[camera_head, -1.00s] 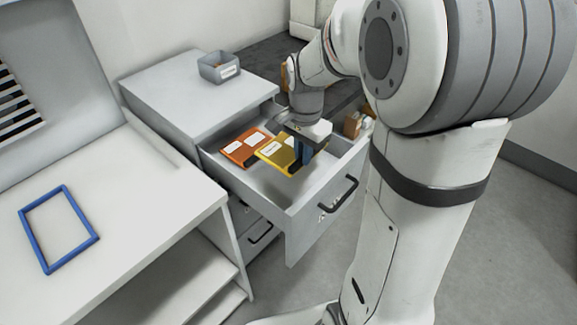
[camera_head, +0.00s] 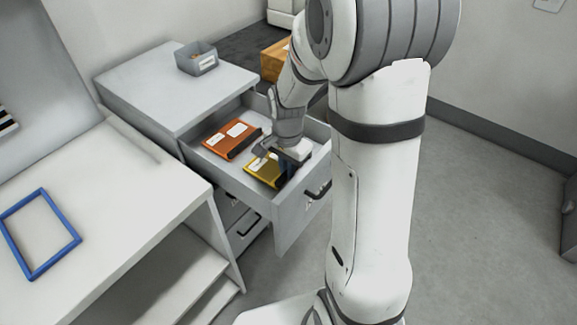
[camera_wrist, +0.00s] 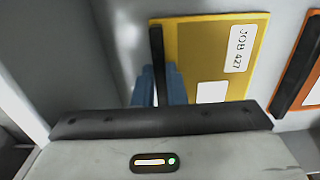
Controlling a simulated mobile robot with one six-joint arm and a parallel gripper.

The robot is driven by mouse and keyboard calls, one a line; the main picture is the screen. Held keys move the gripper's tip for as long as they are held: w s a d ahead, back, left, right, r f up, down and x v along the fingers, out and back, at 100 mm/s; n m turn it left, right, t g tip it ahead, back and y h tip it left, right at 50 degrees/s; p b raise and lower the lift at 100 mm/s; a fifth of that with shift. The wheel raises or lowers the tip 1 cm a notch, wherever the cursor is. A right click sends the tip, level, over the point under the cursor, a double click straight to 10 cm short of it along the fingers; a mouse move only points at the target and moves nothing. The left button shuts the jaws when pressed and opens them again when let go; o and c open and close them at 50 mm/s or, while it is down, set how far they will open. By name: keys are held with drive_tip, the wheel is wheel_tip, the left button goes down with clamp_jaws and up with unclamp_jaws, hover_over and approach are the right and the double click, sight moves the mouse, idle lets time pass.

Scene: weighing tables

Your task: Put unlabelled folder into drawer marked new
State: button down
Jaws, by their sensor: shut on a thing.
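A yellow folder (camera_head: 262,172) with a dark spine lies inside the open top drawer (camera_head: 208,165). In the wrist view the yellow folder (camera_wrist: 200,60) bears a white label reading "JOB 427" and a second white patch with no readable text. My gripper (camera_head: 285,168) reaches down into the drawer. Its blue fingers (camera_wrist: 159,88) are shut on the folder's dark spine edge. I cannot tell whether the folder touches the drawer floor. An orange folder (camera_head: 230,139) with white labels lies beside it, towards the back. The marking on the drawer front is too small and partly hidden by my arm.
A small grey bin (camera_head: 197,62) stands on the cabinet top (camera_head: 180,90). A blue rectangular frame (camera_head: 40,232) lies on the white table (camera_head: 120,190) at left. A brown box (camera_head: 273,62) stands behind the cabinet.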

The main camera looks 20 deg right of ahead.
drive_tip(key=c, duration=1.5)
unclamp_jaws()
wheel_tip(320, 180, up, 11)
drive_tip(key=p, duration=0.1)
drive_tip(key=s+r+n, duration=0.1)
drive_tip(key=s+n, duration=0.2)
drive_tip(key=s, duration=0.2)
drive_tip(key=s+r+n+t, duration=0.1)
drive_tip(key=s+n, duration=0.3)
drive_tip(key=s, duration=0.1)
drive_tip(key=s+a+r+n+t, duration=0.1)
drive_tip(key=s+n, duration=0.2)
drive_tip(key=s, duration=0.2)
drive_tip(key=shift+r+n, duration=0.2)
drive_tip(key=shift+n, duration=0.2)
